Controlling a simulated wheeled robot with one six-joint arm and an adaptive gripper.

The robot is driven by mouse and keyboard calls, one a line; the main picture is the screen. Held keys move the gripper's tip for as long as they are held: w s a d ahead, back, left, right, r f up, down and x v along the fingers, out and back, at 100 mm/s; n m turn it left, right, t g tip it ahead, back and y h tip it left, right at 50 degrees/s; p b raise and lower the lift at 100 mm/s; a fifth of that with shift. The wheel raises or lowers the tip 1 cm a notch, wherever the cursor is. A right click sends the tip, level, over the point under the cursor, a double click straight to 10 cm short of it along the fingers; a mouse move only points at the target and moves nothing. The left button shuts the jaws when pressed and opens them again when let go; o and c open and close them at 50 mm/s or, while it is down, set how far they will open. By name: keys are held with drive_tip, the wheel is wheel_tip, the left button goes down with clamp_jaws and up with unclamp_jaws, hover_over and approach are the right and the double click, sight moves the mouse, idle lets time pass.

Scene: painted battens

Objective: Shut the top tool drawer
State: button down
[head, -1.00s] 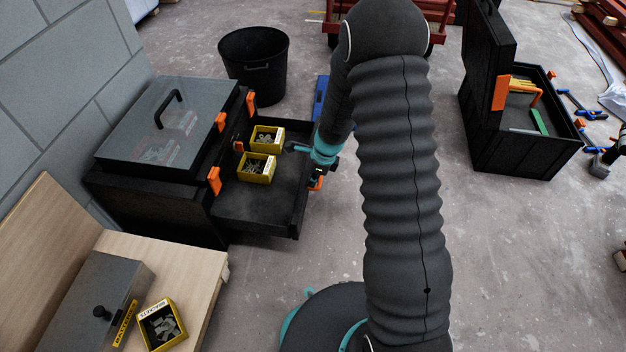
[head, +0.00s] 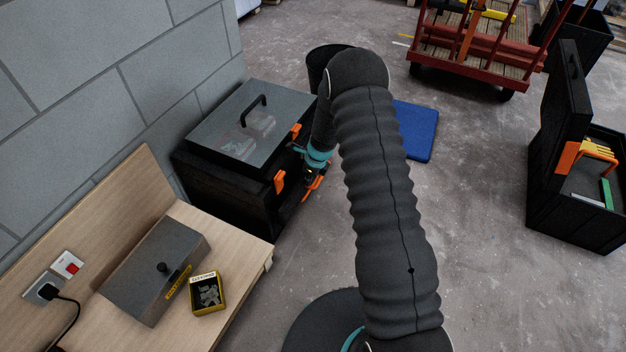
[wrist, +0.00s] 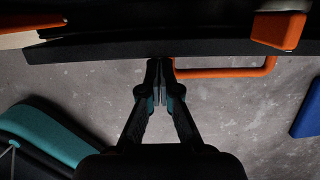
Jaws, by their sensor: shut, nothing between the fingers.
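The black toolbox (head: 222,190) with a grey clear-topped lid stands against the block wall at the left. Its top tool drawer (head: 292,208) shows only as a narrow dark strip in front of the box; I cannot tell if it is flush. The drawer's orange handle (head: 318,186) is at its front, and shows as a loop in the wrist view (wrist: 225,72). My gripper (wrist: 162,66) is shut and empty, its fingertips at the drawer's dark front edge (wrist: 110,48), beside the handle. My arm partly hides the drawer in the head view. The drawer's inside is hidden.
A wooden bench (head: 235,240) with a grey box (head: 150,265) and a yellow bin (head: 208,293) stands at the near left. A black bucket (head: 318,62) and a blue mat (head: 414,130) are beyond my arm.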

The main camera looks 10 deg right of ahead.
drive_tip(key=shift+w+a, duration=0.3)
drive_tip(key=shift+a, duration=0.1)
drive_tip(key=shift+d, duration=0.15)
